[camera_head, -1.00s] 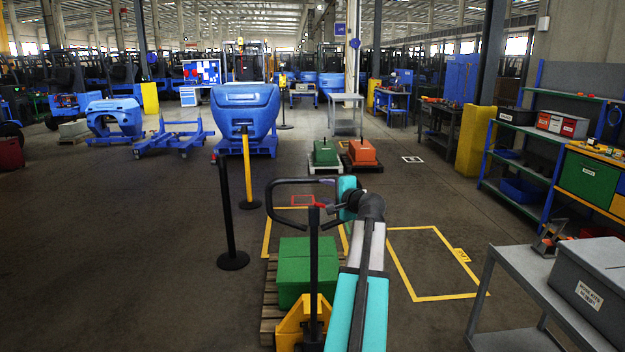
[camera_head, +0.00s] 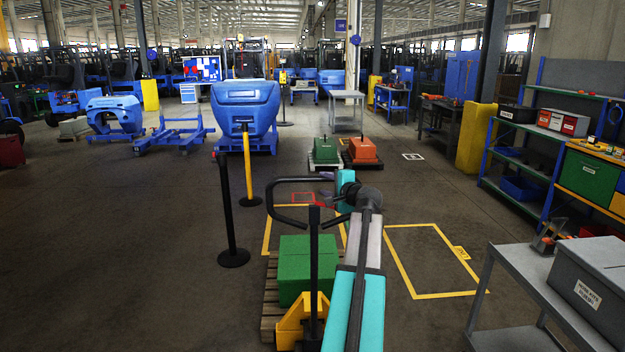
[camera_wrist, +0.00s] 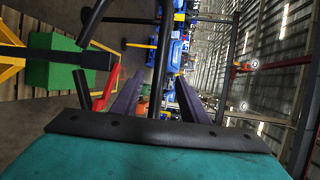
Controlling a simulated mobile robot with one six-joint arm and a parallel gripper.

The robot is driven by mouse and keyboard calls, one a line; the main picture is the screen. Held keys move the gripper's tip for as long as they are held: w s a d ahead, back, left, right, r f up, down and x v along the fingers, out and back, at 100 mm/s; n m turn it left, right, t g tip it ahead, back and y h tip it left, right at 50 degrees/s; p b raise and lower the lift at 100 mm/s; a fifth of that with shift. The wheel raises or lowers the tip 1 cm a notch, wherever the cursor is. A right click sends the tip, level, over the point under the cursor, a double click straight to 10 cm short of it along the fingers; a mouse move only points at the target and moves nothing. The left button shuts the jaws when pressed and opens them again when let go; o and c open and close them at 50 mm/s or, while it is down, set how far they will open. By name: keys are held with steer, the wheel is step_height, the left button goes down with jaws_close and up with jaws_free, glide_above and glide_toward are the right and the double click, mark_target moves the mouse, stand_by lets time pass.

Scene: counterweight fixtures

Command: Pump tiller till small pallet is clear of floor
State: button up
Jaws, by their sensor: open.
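The black loop tiller (camera_head: 272,200) of the pallet truck stands upright on its post, above the yellow truck body (camera_head: 292,325). The small wooden pallet (camera_head: 271,308) carries a green box (camera_head: 305,262). I cannot tell whether there is a gap under the pallet. My gripper (camera_head: 326,186) is open at the right side of the tiller loop. In the wrist view my open gripper (camera_wrist: 158,98) has a dark tiller bar (camera_wrist: 166,45) showing between its purple fingers; contact is unclear. A red lever (camera_wrist: 105,90) shows beside them.
Two belt posts, black (camera_head: 229,215) and yellow (camera_head: 248,165), stand left of the pallet. An empty yellow floor outline (camera_head: 410,262) lies to the right. A grey bench (camera_head: 530,290) is at front right. Green (camera_head: 325,150) and orange (camera_head: 362,150) loads stand behind.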

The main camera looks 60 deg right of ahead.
mark_target(314, 180)
steer(key=shift+p+x, duration=1.35)
steer(key=shift+x, duration=3.8)
jaws_close()
steer(key=shift+a, duration=0.2)
